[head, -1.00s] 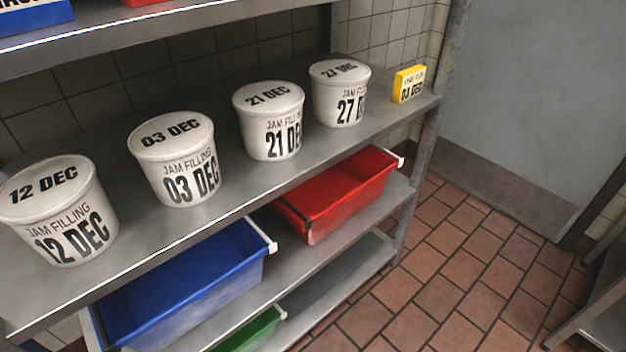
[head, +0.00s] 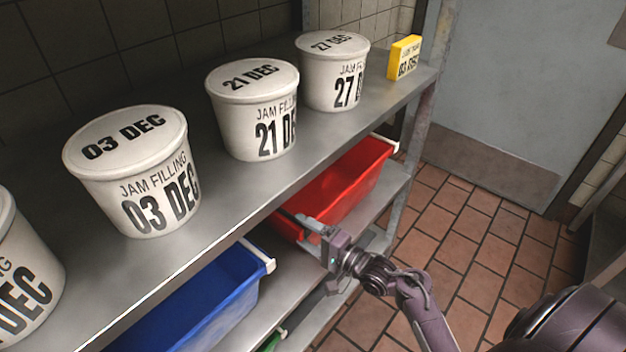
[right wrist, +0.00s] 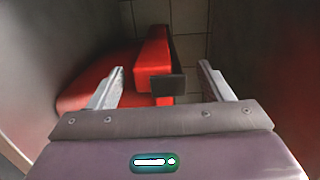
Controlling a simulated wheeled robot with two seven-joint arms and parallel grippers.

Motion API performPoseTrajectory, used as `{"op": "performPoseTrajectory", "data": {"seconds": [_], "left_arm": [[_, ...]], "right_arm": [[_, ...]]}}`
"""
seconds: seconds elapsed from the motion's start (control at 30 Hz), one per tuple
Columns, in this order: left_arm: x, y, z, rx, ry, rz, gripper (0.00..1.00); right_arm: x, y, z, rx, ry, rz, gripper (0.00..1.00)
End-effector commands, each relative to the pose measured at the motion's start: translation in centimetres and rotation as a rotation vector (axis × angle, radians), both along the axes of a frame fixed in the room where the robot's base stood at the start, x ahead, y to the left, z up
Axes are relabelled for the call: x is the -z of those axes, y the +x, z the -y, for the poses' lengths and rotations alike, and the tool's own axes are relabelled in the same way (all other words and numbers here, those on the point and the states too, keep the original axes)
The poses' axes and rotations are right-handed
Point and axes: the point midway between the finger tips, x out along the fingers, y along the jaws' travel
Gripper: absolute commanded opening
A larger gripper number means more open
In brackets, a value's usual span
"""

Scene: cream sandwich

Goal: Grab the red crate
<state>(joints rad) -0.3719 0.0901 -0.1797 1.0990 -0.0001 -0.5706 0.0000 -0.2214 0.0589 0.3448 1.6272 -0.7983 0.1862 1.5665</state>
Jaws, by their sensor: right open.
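The red crate (head: 352,180) sits on the shelf below the tubs, near the right post. My right gripper (head: 303,222) is at its near left end and covers part of that end in the head view. In the right wrist view my right gripper (right wrist: 160,68) is open, with a red wall of the crate (right wrist: 153,52) and a dark grey piece showing between its fingers. More red surface lies left of the wall. I cannot tell whether the fingers touch the crate. My left gripper is out of view.
White jam filling tubs (head: 136,170) and a yellow block (head: 404,57) stand on the shelf above. A blue crate (head: 195,305) is left of the red one, and a bit of green crate (head: 271,341) shows lower down. The tiled floor (head: 480,230) at right is clear.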

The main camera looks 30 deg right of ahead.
Motion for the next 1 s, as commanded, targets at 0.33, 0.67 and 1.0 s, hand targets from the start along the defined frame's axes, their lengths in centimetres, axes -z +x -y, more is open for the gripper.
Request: {"op": "performPoseTrajectory", "data": {"seconds": [0.33, 0.67, 1.0], "left_arm": [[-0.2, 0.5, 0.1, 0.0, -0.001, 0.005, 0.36], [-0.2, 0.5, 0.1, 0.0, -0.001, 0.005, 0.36], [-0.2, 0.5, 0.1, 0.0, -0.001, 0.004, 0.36]], "right_arm": [[0.1, 2.4, -1.2, 0.002, -0.001, -0.002, 0.73], [0.1, 2.3, -1.2, 0.001, -0.001, 0.0, 0.44], [0.1, 2.3, -1.2, 0.001, -0.002, -0.001, 0.0]]}}
